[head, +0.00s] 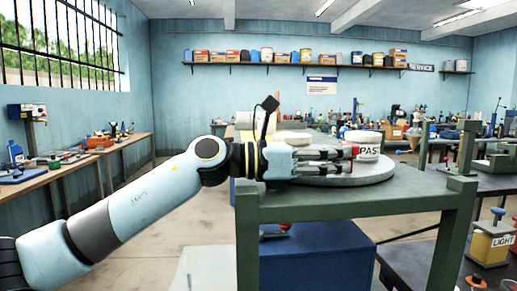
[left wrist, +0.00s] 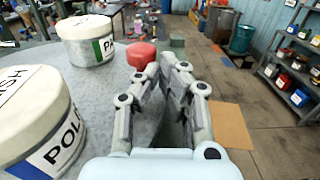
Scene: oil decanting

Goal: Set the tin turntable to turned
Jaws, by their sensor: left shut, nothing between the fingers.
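The turntable is a round grey disc (head: 372,177) on a green stand; its top (left wrist: 112,85) fills the left of the left wrist view. A white tin marked "PAS" (head: 366,138) stands on it. In the left wrist view, a tin marked "POLISH" (left wrist: 30,105) is near and a "PA" tin (left wrist: 85,30) is farther off. A red knob (left wrist: 140,54) is at the disc's edge. My left gripper (head: 348,153) is shut and empty, over the disc's near side in the head view. Its fingertips (left wrist: 176,62) are close beside the knob; contact is unclear. My right gripper is out of view.
The green stand (head: 340,207) has a blue box (head: 318,262) below. A yellow "LIGHT" tin (head: 490,243) stands on a dark table at the right. A bench (head: 60,172) runs along the left wall. Floor is clear between bench and stand.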

